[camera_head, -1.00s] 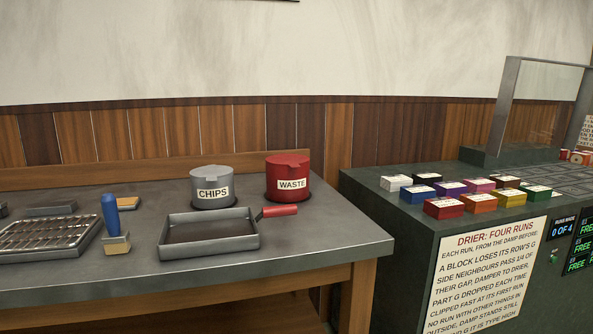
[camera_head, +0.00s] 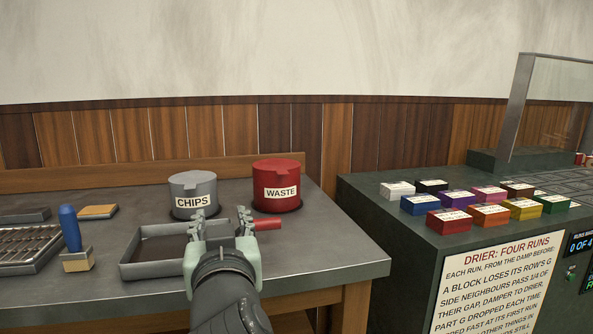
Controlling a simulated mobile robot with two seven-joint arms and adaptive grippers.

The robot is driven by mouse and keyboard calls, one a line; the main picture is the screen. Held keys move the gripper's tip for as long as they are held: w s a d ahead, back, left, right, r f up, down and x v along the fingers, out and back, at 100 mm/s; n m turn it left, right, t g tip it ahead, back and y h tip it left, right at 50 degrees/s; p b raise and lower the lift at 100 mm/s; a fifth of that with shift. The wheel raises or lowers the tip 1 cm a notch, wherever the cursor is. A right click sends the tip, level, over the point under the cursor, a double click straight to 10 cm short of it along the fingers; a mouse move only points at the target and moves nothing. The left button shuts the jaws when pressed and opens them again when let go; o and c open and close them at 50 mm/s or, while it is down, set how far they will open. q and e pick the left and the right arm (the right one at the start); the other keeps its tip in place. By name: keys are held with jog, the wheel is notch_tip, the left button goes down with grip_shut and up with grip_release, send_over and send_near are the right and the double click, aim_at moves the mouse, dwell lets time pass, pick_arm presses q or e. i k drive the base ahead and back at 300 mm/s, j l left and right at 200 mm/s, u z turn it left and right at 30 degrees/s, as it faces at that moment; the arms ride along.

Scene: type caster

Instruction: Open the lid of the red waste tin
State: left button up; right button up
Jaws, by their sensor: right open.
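The red waste tin (camera_head: 277,199) stands at the back right of the grey bench, with a white WASTE label on its front. Its red lid (camera_head: 278,165) is on and looks closed. My right gripper (camera_head: 218,214) is open and empty, pointing away from me over the right part of the grey tray, in front of and left of the red tin. It appears apart from both tins. My left gripper is not in view.
A grey CHIPS tin (camera_head: 193,192) stands left of the red tin. A blue-handled brush (camera_head: 72,235) stands at left. A drier (camera_head: 400,260) with several coloured boxes is at right.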

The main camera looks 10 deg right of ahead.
aim_at(280, 166)
jog(key=i+l, duration=0.5)
jog(key=l, duration=0.25)
jog(key=i, duration=0.4)
